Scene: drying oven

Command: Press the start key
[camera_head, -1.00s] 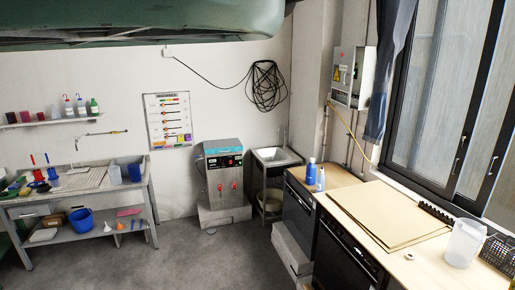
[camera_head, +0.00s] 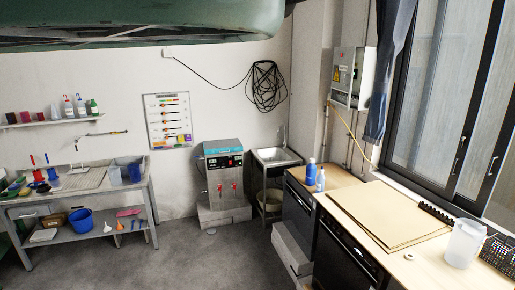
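No start key can be made out in the head view. A grey floor-standing appliance (camera_head: 222,178) with a teal top, a dark control panel (camera_head: 224,162) and two red taps stands against the back wall. Its panel is too small to read. Two dark-fronted units (camera_head: 345,252) stand under the counters at the right; a light round mark shows on the nearer one, too small to identify. I cannot tell whether any of these is the drying oven. My gripper is not in view.
A steel bench (camera_head: 85,192) with labware stands at the left. A small sink (camera_head: 276,157) is in the back corner. The grey floor (camera_head: 180,258) in the middle is clear.

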